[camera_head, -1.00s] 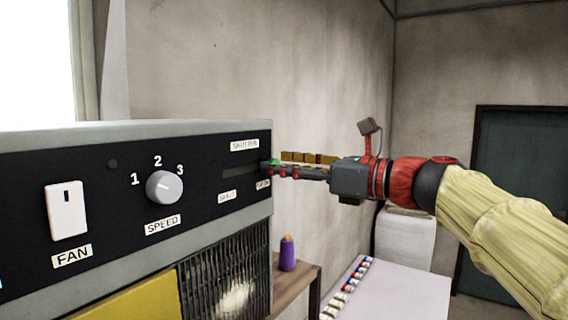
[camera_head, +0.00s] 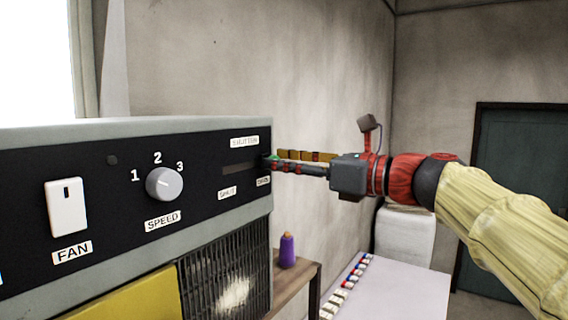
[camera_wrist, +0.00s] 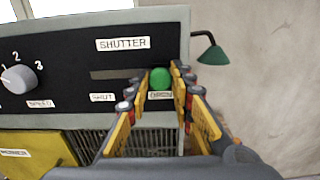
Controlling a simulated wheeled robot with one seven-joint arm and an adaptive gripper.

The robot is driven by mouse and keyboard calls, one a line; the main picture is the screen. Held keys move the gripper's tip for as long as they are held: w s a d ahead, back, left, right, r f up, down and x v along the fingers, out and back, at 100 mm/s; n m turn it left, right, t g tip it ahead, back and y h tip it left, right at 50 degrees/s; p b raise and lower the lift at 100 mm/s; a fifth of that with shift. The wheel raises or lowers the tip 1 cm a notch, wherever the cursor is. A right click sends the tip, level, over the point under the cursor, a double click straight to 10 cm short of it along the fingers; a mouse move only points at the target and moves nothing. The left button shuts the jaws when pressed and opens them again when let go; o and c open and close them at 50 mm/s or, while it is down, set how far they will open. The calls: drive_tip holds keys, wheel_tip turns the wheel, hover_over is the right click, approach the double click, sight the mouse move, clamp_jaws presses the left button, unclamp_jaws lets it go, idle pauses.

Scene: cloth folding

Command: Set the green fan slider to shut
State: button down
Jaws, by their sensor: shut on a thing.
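The green slider knob (camera_wrist: 161,78) sits at the right end of the dark shutter slot (camera_wrist: 112,74), on the side of the right-hand label, in the wrist view. In the head view the green knob (camera_head: 274,159) shows only as a small patch at the fingertips. The shut label (camera_wrist: 103,97) is below the slot's left part, and the shutter label (camera_wrist: 122,44) is above the slot. My gripper (camera_wrist: 161,82) has a finger on each side of the knob and is shut on it. In the head view my gripper (camera_head: 276,163) reaches the panel from the right.
On the same panel are a white fan switch (camera_head: 66,208) and a grey speed knob (camera_head: 164,185). A grille (camera_head: 222,275) and yellow panel (camera_head: 135,300) lie below. A green lamp shade (camera_wrist: 214,55) is beside the unit.

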idle(0.4)
drive_tip(key=b, duration=0.1)
approach(224, 169)
drive_tip(key=x, duration=0.4)
drive_tip(key=shift+w+a, duration=0.25)
drive_tip(key=shift+w, duration=0.05)
drive_tip(key=c, duration=2)
unclamp_jaws()
drive_tip(key=o, duration=0.4)
drive_tip(key=shift+s+a, duration=0.1)
drive_tip(key=shift+c, duration=0.2)
drive_tip(key=shift+o, duration=0.4)
